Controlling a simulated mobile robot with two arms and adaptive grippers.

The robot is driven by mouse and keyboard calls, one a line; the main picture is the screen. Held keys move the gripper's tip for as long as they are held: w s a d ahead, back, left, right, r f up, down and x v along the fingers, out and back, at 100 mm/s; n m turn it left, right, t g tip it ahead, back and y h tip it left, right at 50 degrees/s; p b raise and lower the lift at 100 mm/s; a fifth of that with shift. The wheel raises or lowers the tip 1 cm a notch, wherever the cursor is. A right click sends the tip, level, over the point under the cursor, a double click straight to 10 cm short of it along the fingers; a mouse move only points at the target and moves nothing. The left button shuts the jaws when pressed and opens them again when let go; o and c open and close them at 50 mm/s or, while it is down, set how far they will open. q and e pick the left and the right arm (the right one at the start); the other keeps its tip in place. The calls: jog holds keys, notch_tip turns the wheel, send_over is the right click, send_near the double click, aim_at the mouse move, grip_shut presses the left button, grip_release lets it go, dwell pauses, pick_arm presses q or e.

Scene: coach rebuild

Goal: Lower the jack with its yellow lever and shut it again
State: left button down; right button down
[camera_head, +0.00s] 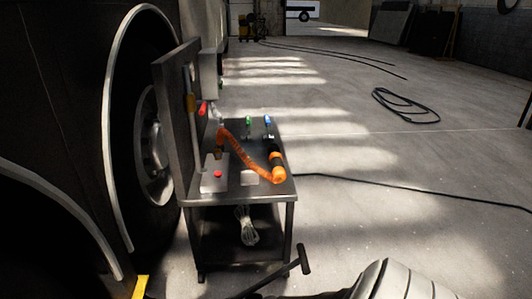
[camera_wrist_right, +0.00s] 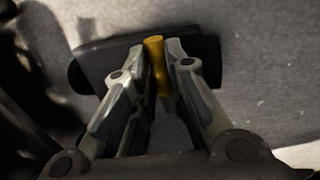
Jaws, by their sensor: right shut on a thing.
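The yellow lever (camera_wrist_right: 156,62) shows in the right wrist view as a short yellow bar. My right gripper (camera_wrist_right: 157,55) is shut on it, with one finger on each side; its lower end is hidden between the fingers. A dark bar with rounded ends (camera_wrist_right: 92,68) lies crosswise behind the lever. In the head view a black T-shaped handle (camera_head: 303,261) rises at the bottom, its lower part out of frame. The right gripper itself is not visible there. My left gripper is in neither view.
A dark tool cart (camera_head: 286,190) with an orange coiled hose (camera_head: 250,162) stands beside the coach wheel (camera_head: 152,145). A yellow piece (camera_head: 140,287) shows at the bottom left. A black cable (camera_head: 405,105) lies on the floor. The floor on the right is mostly free.

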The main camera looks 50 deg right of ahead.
jog(key=shift+d, duration=0.1)
dwell(0.4)
jog(key=c, duration=1.4)
grip_release()
jog(key=shift+c, duration=0.2)
notch_tip(320, 180, up, 12)
jog(key=s+a, duration=0.1)
jog(key=shift+s+a, duration=0.3)
jog(key=shift+a, duration=0.1)
jog(key=shift+f, duration=0.15)
